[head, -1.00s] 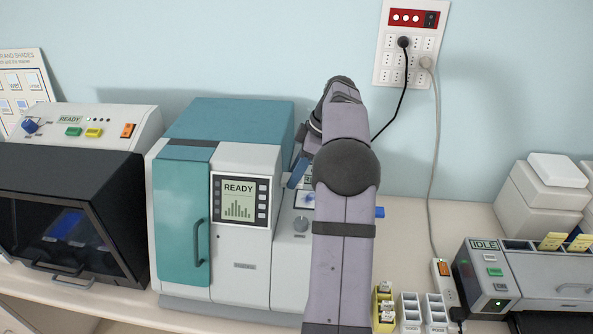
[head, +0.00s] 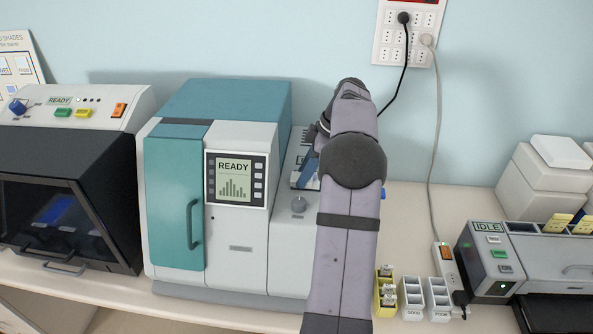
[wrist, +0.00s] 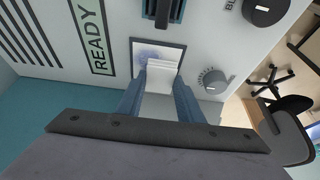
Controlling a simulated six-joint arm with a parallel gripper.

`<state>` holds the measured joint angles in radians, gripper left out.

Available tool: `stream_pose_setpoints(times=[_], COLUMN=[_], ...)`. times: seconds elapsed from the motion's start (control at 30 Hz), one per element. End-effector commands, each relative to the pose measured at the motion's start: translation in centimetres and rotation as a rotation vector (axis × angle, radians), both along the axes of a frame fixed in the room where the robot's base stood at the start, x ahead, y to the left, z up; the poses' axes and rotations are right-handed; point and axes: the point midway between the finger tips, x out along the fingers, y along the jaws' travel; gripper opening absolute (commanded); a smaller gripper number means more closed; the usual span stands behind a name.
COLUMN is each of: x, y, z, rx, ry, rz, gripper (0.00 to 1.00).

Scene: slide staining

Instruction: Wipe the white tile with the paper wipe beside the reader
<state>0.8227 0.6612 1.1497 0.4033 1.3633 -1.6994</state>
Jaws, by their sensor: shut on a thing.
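The white tile (wrist: 148,52) is a pale square in a dark frame on the reader's panel in the wrist view, with a blue-purple smear on it. My gripper (wrist: 159,92) is shut on the paper wipe (wrist: 163,78), a folded white pad between the blue fingers. The wipe's far end overlaps the tile's lower right part; I cannot tell whether it presses on it. In the head view my arm hides most of the gripper, the wipe and the tile; a blue finger shows beside the arm.
The teal and grey reader (head: 235,105) shows READY on its screen. Knobs (wrist: 213,80) lie close to the gripper on the panel. A dark-fronted cabinet (head: 65,200) stands left. A yellow rack (head: 385,295), white racks (head: 411,298) and an IDLE machine (head: 490,265) stand right.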

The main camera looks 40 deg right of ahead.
Motion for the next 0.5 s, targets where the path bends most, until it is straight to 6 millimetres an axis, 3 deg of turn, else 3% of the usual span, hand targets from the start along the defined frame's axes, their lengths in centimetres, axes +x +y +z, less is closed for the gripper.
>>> stream_pose_setpoints(times=[0.4, 0.5], x=[-2.8, -2.7], y=[-2.8, -2.7], z=[-0.1, -0.3], rx=[-0.001, -0.001], ry=[0.003, 0.002], rz=[-0.001, 0.003], gripper=[0.12, 0.12])
